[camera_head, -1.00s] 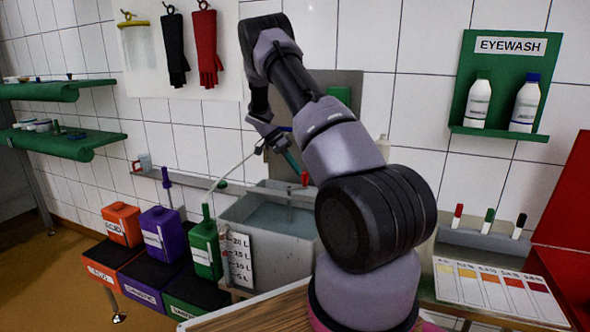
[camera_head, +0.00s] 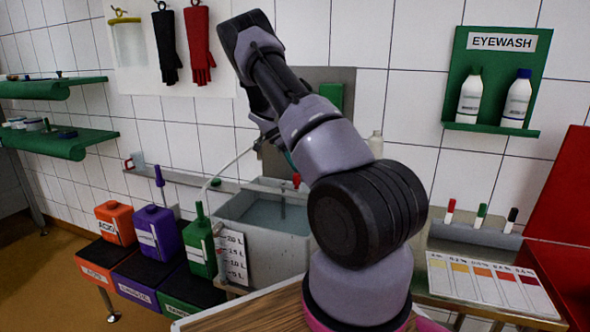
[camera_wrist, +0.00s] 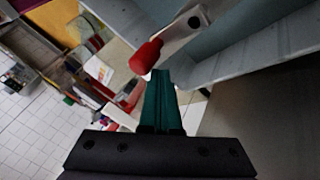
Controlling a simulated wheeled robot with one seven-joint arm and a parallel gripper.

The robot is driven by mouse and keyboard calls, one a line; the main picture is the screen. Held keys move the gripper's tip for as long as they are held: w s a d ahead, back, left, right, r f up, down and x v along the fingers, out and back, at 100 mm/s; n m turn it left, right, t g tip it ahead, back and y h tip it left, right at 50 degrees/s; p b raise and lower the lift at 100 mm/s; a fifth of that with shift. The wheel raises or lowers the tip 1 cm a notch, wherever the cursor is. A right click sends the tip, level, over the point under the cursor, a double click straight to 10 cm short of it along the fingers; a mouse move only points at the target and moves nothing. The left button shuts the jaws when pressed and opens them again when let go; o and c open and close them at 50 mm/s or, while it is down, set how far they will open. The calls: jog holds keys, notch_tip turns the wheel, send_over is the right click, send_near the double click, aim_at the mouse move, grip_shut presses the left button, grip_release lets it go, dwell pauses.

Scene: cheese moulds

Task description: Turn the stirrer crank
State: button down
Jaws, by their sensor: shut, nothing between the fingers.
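The stirrer crank shows as a red knob (camera_head: 296,180) above the grey tank of liquid (camera_head: 230,212). In the wrist view the knob (camera_wrist: 145,56) sits on a flat metal crank arm (camera_wrist: 180,32). My gripper (camera_wrist: 161,76) has teal fingers that are shut with nothing between them. Their tips are just below and right of the knob in that view; I cannot tell whether they touch it. In the head view my gripper is mostly hidden behind my arm, close to the knob.
Orange (camera_head: 117,223), purple (camera_head: 160,233) and green (camera_head: 201,250) canisters stand left of the tank beside a level scale (camera_head: 232,258). A thin pale hose (camera_head: 228,165) arcs over. An eyewash station (camera_head: 497,80) and colour chart (camera_head: 490,286) are at right.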

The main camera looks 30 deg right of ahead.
jog(key=shift+s+a, duration=0.3)
jog(key=shift+s, duration=0.05)
jog(key=shift+s+a+m+y, duration=0.25)
jog(key=shift+m+y, duration=0.25)
jog(key=shift+m, duration=0.3)
jog(key=shift+s+a, duration=0.15)
dwell(0.8)
